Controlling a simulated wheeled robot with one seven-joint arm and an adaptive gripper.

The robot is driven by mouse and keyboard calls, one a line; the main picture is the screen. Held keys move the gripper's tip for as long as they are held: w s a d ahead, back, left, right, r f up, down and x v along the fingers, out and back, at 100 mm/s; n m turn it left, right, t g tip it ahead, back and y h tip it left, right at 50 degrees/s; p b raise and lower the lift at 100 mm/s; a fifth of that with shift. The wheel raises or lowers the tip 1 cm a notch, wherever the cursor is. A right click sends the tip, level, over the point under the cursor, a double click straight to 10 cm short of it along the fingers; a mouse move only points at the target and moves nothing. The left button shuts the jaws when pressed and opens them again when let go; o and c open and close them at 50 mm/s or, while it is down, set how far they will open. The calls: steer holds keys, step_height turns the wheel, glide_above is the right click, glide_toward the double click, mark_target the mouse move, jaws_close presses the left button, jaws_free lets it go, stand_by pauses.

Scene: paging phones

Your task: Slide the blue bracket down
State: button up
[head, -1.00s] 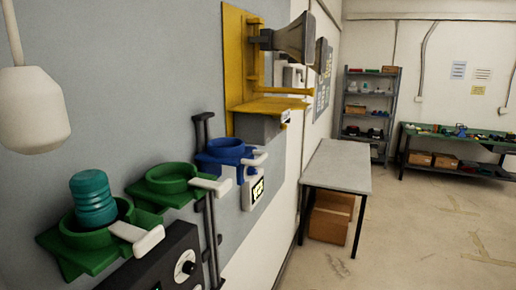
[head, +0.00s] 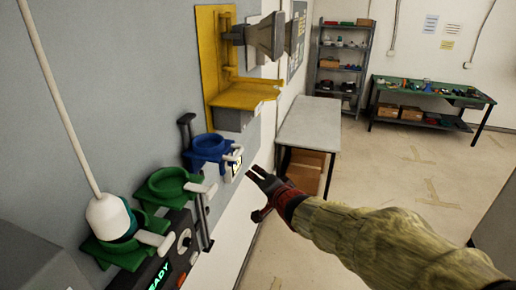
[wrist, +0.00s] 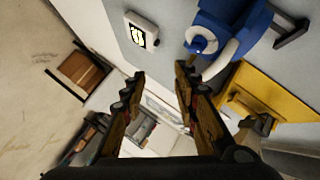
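The blue bracket (head: 210,148) is a ring-shaped holder on the wall rail, with a white handle (head: 233,158) sticking out at its front right. It stands below the yellow shelf and above the nearer green brackets. In the wrist view the blue bracket (wrist: 235,22) is at the top right, with its white handle (wrist: 222,55) curving toward the fingers. My gripper (head: 257,192) is right of and a little below the handle, apart from it. It is open and empty; both fingers (wrist: 160,85) show spread in the wrist view.
Two green brackets (head: 166,188) sit nearer on the wall, a white hanging cylinder (head: 108,217) over the nearest. A black control box (head: 178,255) is below them. The yellow shelf (head: 245,96) with a grey horn is above.

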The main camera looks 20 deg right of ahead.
mark_target(239, 151)
step_height(239, 151, up, 6)
steer(key=a+m+t+y, duration=0.2)
steer(key=a+m, duration=0.1)
steer(key=shift+m, duration=0.3)
steer(key=shift+d+p+x, duration=0.15)
steer(key=shift+p+x, duration=0.1)
steer(key=shift+x, duration=1.95)
steer(key=shift+d+p+x, duration=0.15)
steer(key=shift+p+x, duration=0.05)
steer(key=shift+x, duration=2.05)
steer(key=shift+r, duration=0.1)
steer(key=shift+c, duration=0.6)
steer(key=c, duration=0.6)
jaws_close()
